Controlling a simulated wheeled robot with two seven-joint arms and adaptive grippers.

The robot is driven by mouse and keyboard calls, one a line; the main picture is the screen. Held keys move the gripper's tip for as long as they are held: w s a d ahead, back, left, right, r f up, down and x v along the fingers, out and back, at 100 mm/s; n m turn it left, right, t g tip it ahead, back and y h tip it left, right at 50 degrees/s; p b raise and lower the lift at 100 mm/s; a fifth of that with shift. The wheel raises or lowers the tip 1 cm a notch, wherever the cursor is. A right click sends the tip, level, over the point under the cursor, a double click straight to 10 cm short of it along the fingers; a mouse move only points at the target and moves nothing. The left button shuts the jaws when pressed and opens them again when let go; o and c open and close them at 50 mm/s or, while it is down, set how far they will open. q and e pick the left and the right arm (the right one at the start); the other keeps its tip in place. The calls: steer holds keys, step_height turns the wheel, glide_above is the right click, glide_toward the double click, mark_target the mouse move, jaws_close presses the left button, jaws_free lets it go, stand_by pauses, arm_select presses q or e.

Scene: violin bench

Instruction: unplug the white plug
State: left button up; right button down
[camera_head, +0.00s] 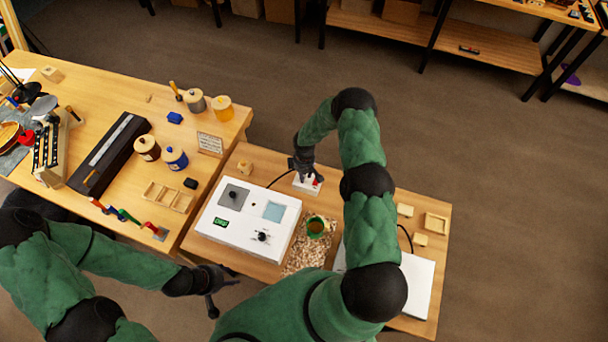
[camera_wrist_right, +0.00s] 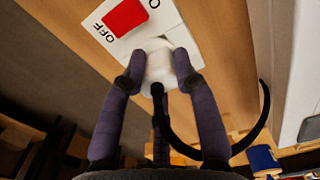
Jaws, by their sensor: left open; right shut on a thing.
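The white plug (camera_wrist_right: 159,68) sits at the white socket box, which has a red switch (camera_wrist_right: 125,16) marked OFF, in the right wrist view. My right gripper (camera_wrist_right: 160,74) is shut on the plug, one finger on each side. A black cord runs from the plug and curves to the right. In the head view the socket box (camera_head: 307,185) stands at the back of the small bench, with my right gripper (camera_head: 303,169) over it, hiding the plug. I cannot tell whether the plug is fully seated. My left gripper (camera_head: 222,279) is open and empty, near the front of the benches.
A white device (camera_head: 231,222) with a knob and green display stands left of the socket box. A green-rimmed cup (camera_head: 316,227) is close in front. Small wooden blocks (camera_head: 405,210) lie right. The large bench (camera_head: 110,82) holds jars and tools.

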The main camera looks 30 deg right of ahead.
steer(key=shift+w+d+r, duration=0.15)
steer(key=shift+r, duration=0.25)
steer(key=shift+w+d+r, duration=0.1)
steer(key=shift+w+r, duration=0.05)
steer(key=shift+r, duration=0.2)
stand_by(0.4)
steer(key=shift+s+a, duration=0.1)
steer(key=shift+s, duration=0.05)
stand_by(0.4)
steer(key=shift+r, duration=0.2)
steer(key=shift+r+p, duration=0.3)
steer(key=shift+r, duration=0.3)
steer(key=shift+r+p, duration=1.4)
steer(key=shift+r, duration=2.1)
steer(key=shift+s, duration=0.1)
steer(key=shift+a, duration=0.1)
